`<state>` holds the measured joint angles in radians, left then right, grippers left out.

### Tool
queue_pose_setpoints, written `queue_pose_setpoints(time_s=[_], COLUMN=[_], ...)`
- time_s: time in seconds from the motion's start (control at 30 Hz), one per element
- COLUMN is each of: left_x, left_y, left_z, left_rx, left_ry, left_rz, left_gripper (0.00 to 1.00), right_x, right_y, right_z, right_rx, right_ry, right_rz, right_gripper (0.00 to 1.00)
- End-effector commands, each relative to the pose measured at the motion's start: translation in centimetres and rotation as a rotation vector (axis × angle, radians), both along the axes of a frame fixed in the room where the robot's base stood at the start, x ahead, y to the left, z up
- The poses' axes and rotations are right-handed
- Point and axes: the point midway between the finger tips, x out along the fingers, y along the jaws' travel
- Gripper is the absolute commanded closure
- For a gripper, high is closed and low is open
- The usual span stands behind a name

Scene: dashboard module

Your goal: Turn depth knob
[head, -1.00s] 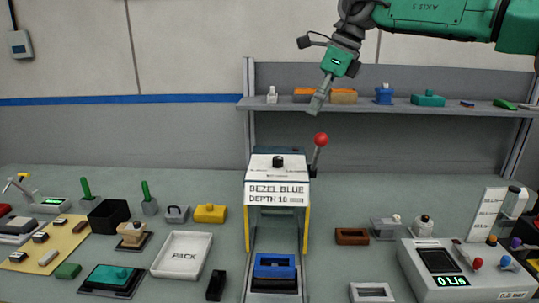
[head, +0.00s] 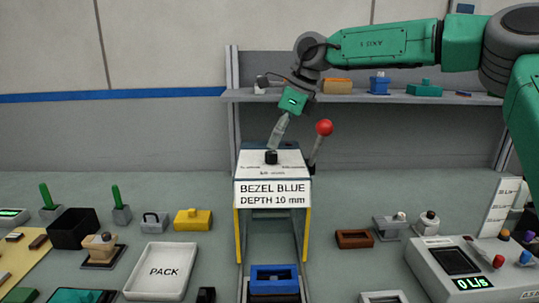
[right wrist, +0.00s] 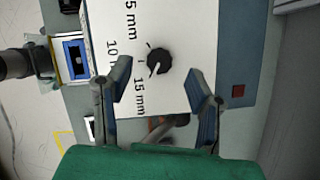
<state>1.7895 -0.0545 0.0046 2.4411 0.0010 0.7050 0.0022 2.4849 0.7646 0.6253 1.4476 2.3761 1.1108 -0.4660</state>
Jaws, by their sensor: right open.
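The depth knob (head: 271,157) is a small black knob on the white top of the press-like station (head: 252,166). In the right wrist view the knob (right wrist: 157,61) has a white pointer mark, and printed labels including 15 mm stand beside it. My right gripper (head: 274,146) points down just above the knob in the head view. In the right wrist view its two fingers (right wrist: 160,82) are open, one to each side of the knob, with a gap to it. Whether the fingertips are down at knob height is unclear. My left gripper is not in view.
A lever with a red ball (head: 324,128) stands right of the knob. A sign (head: 273,194) reads BEZEL BLUE, DEPTH 10 mm. A blue bezel (head: 274,279) sits below. A shelf (head: 350,97) runs behind. A white PACK tray (head: 187,252) lies at left, a control box (head: 440,275) at right.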

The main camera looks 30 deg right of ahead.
Motion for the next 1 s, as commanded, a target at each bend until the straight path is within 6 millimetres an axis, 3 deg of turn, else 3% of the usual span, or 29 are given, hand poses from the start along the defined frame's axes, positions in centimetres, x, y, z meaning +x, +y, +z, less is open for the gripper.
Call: queue_pose_setpoints(time_s=[0.1,0.3,0.67,0.8,1.0], left_x=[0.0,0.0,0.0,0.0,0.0], left_y=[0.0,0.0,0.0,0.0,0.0], left_z=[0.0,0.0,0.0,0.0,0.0], left_rx=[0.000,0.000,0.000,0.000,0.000], left_ry=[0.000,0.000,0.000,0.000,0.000], left_rz=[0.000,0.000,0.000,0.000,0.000], left_gripper=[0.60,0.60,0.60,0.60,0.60], right_x=[0.5,1.1,1.3,1.3,1.3], right_y=[0.4,1.0,1.3,1.2,1.2], right_z=[-2.2,-4.1,-4.5,-4.5,-4.5], right_rx=[0.000,0.000,0.000,0.000,0.001], right_ry=[0.001,0.000,-0.001,-0.001,-0.002], right_rz=[0.000,0.001,0.000,0.000,-0.003], right_gripper=[0.53,0.53,0.53,0.98,1.00])
